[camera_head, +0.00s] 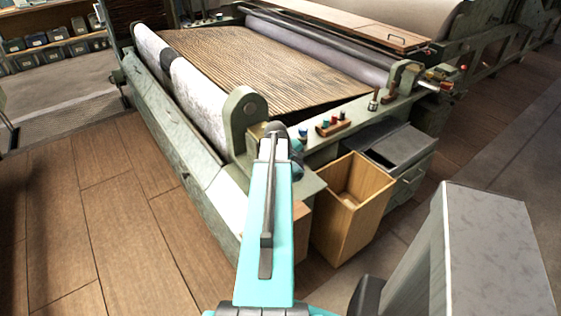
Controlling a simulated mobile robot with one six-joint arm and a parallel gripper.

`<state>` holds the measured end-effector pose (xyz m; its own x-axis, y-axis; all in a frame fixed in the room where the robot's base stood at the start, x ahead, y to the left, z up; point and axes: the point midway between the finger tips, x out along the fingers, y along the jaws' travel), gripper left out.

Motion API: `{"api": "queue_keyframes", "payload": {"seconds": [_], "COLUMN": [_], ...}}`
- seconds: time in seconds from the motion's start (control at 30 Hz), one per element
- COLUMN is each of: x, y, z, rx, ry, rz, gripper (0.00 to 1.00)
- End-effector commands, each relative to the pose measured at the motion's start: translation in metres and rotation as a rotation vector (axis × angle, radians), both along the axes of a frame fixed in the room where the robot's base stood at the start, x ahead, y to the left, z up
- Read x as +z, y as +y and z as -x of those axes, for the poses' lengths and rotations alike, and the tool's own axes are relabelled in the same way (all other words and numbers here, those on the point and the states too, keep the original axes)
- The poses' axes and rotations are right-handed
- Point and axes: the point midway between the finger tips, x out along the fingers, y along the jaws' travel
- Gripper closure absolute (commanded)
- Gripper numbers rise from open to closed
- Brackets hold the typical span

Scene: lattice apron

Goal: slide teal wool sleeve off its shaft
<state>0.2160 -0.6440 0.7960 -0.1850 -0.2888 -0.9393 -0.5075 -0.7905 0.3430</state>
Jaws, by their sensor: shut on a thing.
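The teal wool sleeve (297,145) shows as a small dark teal patch just right of the end of my arm, at the near corner of the machine. Most of it and its shaft are hidden behind my arm. My gripper (277,129) is at the same spot, at the far end of my turquoise arm link, and is shut on the sleeve. Its fingertips are too small and covered to see clearly. I cannot tell how far along the shaft the sleeve sits.
The green machine frame (246,105) rises just left of my gripper. An open wooden bin (366,191) stands below, beside a grey metal box (398,145). Wooden floor (120,220) is clear at left.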

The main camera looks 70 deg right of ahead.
Motion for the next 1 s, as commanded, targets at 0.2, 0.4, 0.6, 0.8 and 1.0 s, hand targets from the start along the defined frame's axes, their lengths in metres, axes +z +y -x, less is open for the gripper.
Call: {"api": "queue_keyframes", "payload": {"seconds": [0.2,0.4,0.6,0.8,1.0], "x": [0.0,0.0,0.0,0.0,0.0], "y": [0.004,0.006,0.009,0.012,0.015], "z": [0.005,0.01,0.014,0.018,0.023], "rx": [-0.001,-0.001,0.0,0.0,0.0], "ry": [0.0,0.0,0.0,0.0,0.0], "rz": [0.0,0.0,0.0,0.0,0.0], "gripper": [0.64,0.64,0.64,0.64,0.64]}}
